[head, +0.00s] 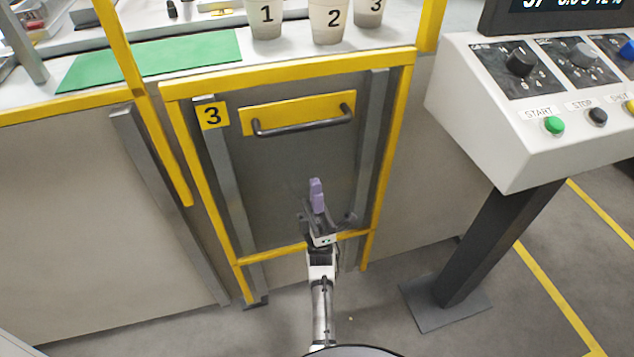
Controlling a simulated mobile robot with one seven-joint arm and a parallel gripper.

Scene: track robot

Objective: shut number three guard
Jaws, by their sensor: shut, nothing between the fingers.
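The number three guard (285,180) is a grey panel between two upright metal rails, inside a yellow frame. A yellow tag marked 3 (212,115) sits at its upper left. A dark bar handle (303,126) on a yellow plate crosses its upper part. My gripper (317,183) points up in front of the panel's lower middle, below the handle and apart from it in the picture. Its purple fingers are shut together with nothing between them. My gripper and arm hide part of the panel and of the lower yellow bar (275,253).
Cups numbered 1 (267,16), 2 (330,18) and 3 (372,8) stand on the counter above, right of a green mat (150,60). A control console (530,120) on a dark post stands at the right. Yellow posts rise beside the frame.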

